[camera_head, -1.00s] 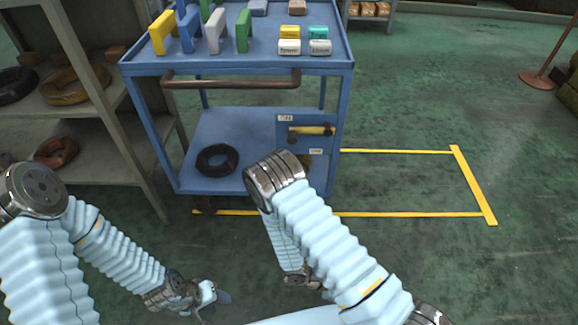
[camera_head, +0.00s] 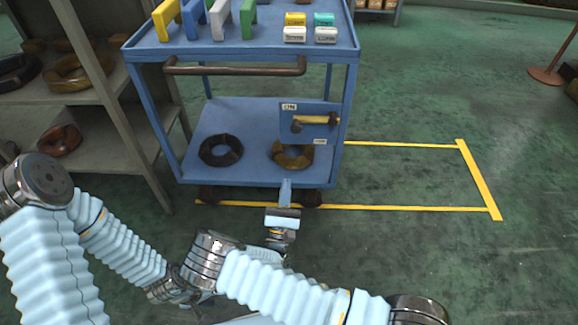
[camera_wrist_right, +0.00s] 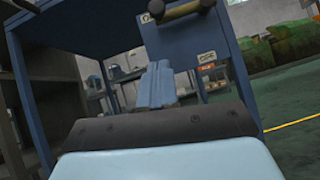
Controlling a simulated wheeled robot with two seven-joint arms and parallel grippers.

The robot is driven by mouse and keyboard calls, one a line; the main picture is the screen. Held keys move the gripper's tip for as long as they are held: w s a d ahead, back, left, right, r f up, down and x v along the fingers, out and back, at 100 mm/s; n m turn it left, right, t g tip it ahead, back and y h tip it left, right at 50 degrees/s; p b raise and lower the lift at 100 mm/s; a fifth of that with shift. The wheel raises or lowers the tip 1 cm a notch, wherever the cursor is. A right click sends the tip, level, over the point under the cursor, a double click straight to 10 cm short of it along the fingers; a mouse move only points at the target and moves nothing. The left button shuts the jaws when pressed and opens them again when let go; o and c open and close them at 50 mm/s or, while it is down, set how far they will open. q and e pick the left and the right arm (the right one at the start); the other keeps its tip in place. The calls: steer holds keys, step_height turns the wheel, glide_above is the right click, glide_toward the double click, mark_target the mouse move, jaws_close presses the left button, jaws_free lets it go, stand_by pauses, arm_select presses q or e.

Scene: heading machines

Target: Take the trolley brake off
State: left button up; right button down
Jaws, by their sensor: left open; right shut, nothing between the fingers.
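The blue trolley (camera_head: 240,175) stands ahead of me. On the right of its frame is a blue panel (camera_head: 322,108) with small labels and a brass-coloured handle bar (camera_head: 318,120) lying roughly level. The panel (camera_wrist_right: 172,42) and the bar (camera_wrist_right: 186,11) also show in the right wrist view, at the top. My right gripper (camera_head: 286,184) is shut and empty, pointing at the trolley's lower shelf edge, below the handle. Its closed blue fingers (camera_wrist_right: 155,84) show in the wrist view, apart from the bar. My left gripper (camera_head: 200,297) is low, open and partly hidden behind my right arm.
A push bar (camera_head: 235,68) crosses the trolley's front. Dark and brown rings (camera_head: 220,150) lie on its lower shelf; coloured blocks stand on top. A grey shelf rack (camera_head: 120,115) stands close on the left. Yellow floor lines (camera_head: 410,208) mark open floor on the right.

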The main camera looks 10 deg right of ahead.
steer(key=s+r+p+x, duration=0.1)
steer(key=r+x, duration=0.1)
steer(key=x, duration=1)
steer(key=shift+s+p, duration=0.35)
steer(key=shift+p, duration=0.05)
steer(key=shift+a+r, duration=0.1)
steer(key=shift+r, duration=0.05)
